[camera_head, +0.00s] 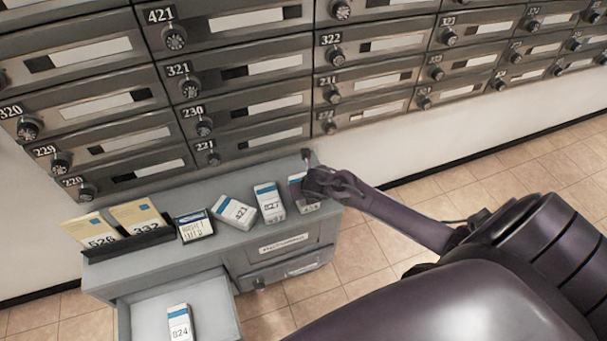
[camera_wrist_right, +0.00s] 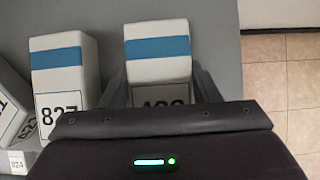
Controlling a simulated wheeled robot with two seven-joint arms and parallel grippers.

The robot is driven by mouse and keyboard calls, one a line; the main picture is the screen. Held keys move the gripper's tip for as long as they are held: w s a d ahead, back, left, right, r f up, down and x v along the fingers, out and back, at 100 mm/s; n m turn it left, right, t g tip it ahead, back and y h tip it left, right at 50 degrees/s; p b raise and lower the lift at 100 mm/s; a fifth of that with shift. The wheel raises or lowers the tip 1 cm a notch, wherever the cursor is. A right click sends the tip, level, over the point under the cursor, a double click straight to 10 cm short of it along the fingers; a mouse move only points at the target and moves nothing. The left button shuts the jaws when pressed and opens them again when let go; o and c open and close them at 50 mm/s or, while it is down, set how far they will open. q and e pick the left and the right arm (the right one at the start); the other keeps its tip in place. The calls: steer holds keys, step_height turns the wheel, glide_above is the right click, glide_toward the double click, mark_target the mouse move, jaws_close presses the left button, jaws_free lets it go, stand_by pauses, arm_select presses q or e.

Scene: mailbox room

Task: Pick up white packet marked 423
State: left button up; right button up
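The white packet with a blue band (camera_head: 298,180) stands at the right end of the grey cabinet top. In the right wrist view this packet (camera_wrist_right: 158,65) is in the middle, its number partly hidden by my gripper body; the visible tops of the digits fit 423. My right gripper (camera_head: 312,186) is at this packet, reaching in from the right. In the wrist view its fingers (camera_wrist_right: 160,88) lie on both sides of the packet. Whether they press on it I cannot tell. My left gripper is out of view.
Packet 827 (camera_head: 269,202) stands close to the left, then packet 421 (camera_head: 234,212) and a small blue-and-white box (camera_head: 195,226). Yellow envelopes (camera_head: 138,216) stand in a dark holder. An open drawer (camera_head: 210,298) holds packet 824 (camera_head: 180,322). Mailboxes (camera_head: 250,65) rise behind.

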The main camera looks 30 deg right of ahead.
steer(key=c, duration=0.4)
steer(key=shift+r, duration=0.1)
